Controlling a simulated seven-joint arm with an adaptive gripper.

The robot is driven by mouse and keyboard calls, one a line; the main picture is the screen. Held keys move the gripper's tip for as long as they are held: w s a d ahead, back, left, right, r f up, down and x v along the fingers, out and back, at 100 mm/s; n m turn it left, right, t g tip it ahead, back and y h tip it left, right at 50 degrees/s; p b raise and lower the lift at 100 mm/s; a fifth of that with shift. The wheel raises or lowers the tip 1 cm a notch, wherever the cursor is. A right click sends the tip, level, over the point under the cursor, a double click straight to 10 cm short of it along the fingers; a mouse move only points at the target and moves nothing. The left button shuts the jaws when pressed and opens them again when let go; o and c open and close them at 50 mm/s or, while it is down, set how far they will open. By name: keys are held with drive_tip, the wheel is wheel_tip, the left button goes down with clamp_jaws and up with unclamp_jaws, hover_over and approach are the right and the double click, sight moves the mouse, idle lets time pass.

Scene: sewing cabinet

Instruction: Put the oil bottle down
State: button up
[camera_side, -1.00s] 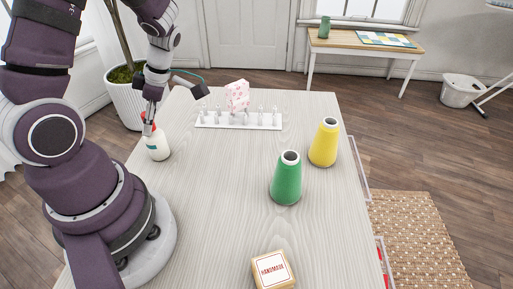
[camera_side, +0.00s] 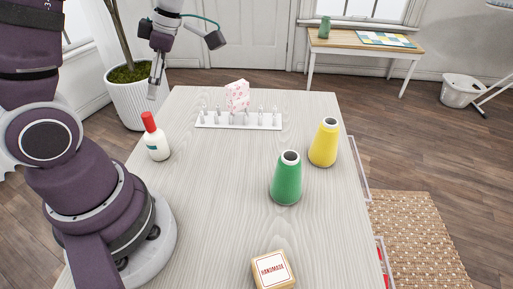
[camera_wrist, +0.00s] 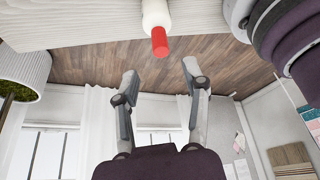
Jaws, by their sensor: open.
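The oil bottle (camera_side: 157,146), white with a red cap, stands upright on the pale wooden table (camera_side: 225,190) near its left edge. My gripper (camera_side: 152,97) is open and empty, above and behind the bottle and clear of its cap. In the wrist view the bottle (camera_wrist: 155,13) shows at the top with its red cap toward the fingers. My gripper's two fingers (camera_wrist: 159,70) are spread apart there with nothing between them.
A white rack (camera_side: 238,125) with a pink patterned block (camera_side: 237,92) stands at the table's back. A green cone (camera_side: 286,180) and a yellow cone (camera_side: 325,145) stand right of centre. A small "Handmade" box (camera_side: 271,270) sits at the front. A potted plant (camera_side: 133,100) stands beyond the left edge.

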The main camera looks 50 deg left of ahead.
drive_tip(key=d+r+m+t+h, duration=0.1)
drive_tip(key=d+m+t, duration=0.3)
drive_tip(key=m, duration=1)
drive_tip(key=d+r+m+t+h, duration=0.1)
drive_tip(key=d+r+m+t, duration=0.3)
drive_tip(key=d+m, duration=0.5)
drive_tip(key=shift+d+m+t, duration=0.35)
drive_tip(key=shift+m+t, duration=0.35)
drive_tip(key=shift+m, duration=2.6)
